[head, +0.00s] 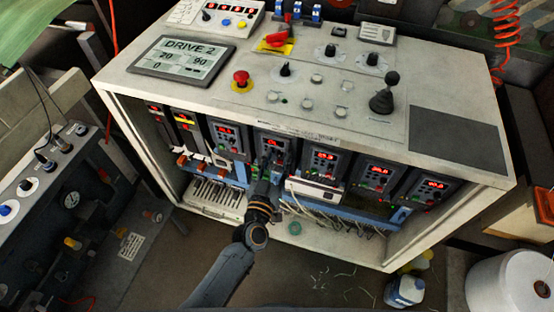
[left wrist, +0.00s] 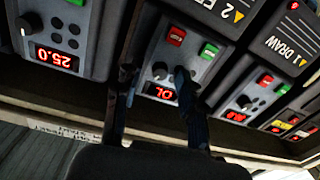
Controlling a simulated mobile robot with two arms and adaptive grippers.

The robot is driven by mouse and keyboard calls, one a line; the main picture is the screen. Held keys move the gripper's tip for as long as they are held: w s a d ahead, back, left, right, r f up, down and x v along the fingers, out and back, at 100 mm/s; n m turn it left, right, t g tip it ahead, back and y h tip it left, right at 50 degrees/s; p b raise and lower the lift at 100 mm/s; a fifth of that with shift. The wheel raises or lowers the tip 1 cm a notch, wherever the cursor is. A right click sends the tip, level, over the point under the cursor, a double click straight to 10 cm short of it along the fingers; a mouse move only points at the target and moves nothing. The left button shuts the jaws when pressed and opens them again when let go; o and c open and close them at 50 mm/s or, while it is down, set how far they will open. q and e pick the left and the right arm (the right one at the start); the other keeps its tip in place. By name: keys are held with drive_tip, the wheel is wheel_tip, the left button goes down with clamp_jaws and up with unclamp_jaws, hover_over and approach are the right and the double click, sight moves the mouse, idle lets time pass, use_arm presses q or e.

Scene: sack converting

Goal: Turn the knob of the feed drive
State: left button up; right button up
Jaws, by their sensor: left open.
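The feed drive (head: 275,143) is a dark module in the row inside the cabinet, with a red display. In the left wrist view, which shows the panel upside down, its label starts "2 F" and its display (left wrist: 160,92) seems to read "OL". Its small round knob (left wrist: 160,69) sits beside the display, with red and green buttons nearby. My left gripper (head: 267,165) is in front of this drive. In the left wrist view my left gripper (left wrist: 156,76) is open, one finger on each side of the knob; I cannot tell whether they touch it. My right gripper is not in view.
Neighbouring drives (head: 325,158) stand close on both sides. The cabinet top (head: 210,95) overhangs the row and carries a "DRIVE 2" screen (head: 183,57), a red button (head: 241,78) and a joystick (head: 384,98). Cables (head: 340,222) hang below the drives.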

use_arm(q)
clamp_jaws()
drive_tip(key=shift+n, duration=0.4)
drive_tip(key=n, duration=0.2)
drive_tip(key=shift+n, duration=0.4)
drive_tip(key=n, duration=0.2)
drive_tip(key=shift+n, duration=0.3)
drive_tip(key=n+b, duration=0.1)
drive_tip(key=n, duration=0.5)
drive_tip(key=shift+a+g, duration=0.1)
drive_tip(key=shift+g, duration=0.2)
drive_tip(key=n+b, duration=0.1)
drive_tip(key=n, duration=0.5)
